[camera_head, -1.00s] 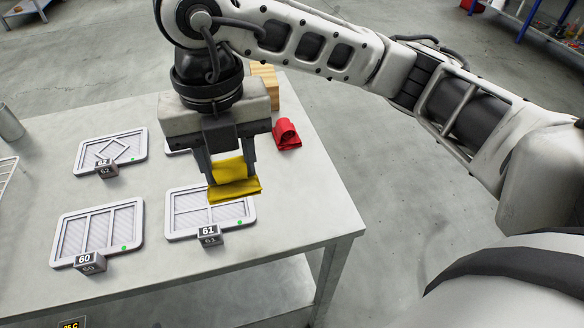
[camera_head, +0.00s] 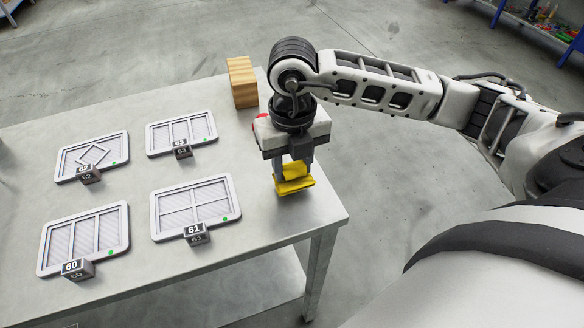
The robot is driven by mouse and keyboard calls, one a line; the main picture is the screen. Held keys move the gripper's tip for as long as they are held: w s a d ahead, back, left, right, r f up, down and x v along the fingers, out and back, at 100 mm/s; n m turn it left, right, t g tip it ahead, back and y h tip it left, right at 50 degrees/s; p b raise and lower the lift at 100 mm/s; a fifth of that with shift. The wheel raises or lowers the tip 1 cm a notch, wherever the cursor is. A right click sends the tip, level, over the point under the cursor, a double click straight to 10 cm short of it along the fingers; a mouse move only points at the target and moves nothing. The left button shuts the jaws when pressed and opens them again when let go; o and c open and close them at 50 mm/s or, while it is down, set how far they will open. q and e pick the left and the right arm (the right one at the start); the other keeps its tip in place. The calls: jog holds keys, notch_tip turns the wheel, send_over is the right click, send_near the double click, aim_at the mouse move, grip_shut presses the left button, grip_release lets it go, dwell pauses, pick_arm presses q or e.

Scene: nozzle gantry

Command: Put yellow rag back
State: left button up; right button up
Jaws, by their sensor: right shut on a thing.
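The yellow rag (camera_head: 294,185) is a folded cloth near the right edge of the metal table (camera_head: 265,225). My right gripper (camera_head: 293,174) points down and is shut on the rag. The rag is at or just above the tabletop; I cannot tell whether it touches. A bit of the red rag (camera_head: 262,117) shows behind my right gripper, which hides most of it. My left gripper is not in view.
Several framed grid panels lie left of the rag, including the one by marker 61 (camera_head: 195,206). Number blocks, such as block 60 (camera_head: 77,269), stand at their front edges. A wooden block (camera_head: 242,82) stands at the back. The table's right front corner is clear.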

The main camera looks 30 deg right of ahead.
aim_at(292, 164)
jog(key=shift+f, duration=0.95)
jog(key=shift+f, duration=0.2)
jog(key=o, duration=1)
jog(key=shift+r, duration=0.15)
notch_tip(292, 164, up, 12)
jog(key=shift+r, duration=0.1)
